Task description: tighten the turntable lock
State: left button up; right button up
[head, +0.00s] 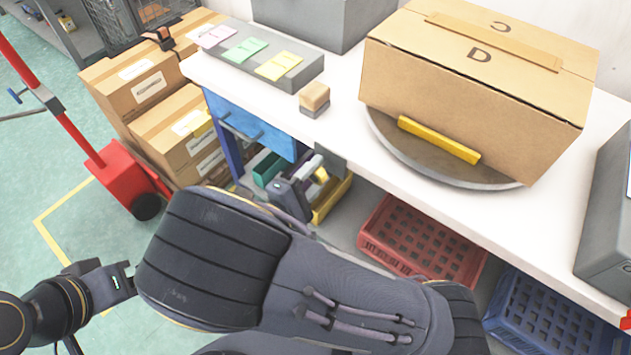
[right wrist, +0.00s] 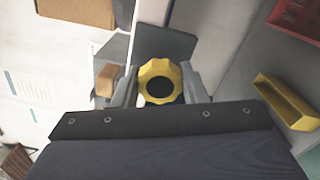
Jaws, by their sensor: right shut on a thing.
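The turntable (head: 385,148) is a grey disc on the white workbench, with a yellow bar (head: 438,139) at its front and a cardboard box marked C and D (head: 465,95) on it. A yellow faceted knob with a dark centre, apparently the turntable lock (right wrist: 146,72), is between the fingers of my right gripper (right wrist: 160,88) in the right wrist view. My right gripper (head: 314,175) is shut on it, below the bench's front edge in the head view.
Red (head: 420,243) and blue (head: 545,315) crates sit under the bench. A yellow bin (head: 334,197) is close beside my right gripper. A small wooden block (head: 314,96) and a grey card holder (head: 262,62) are on top. Stacked cartons (head: 135,88) and a red trolley (head: 118,178) stand left.

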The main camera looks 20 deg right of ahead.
jog(key=m+b, duration=0.3)
jog(key=shift+f, duration=0.3)
jog(key=shift+r+m+b, duration=0.15)
jog(key=shift+m+b, duration=1)
jog(key=shift+m, duration=0.45)
jog(key=o, duration=1)
jog(key=shift+r, duration=0.1)
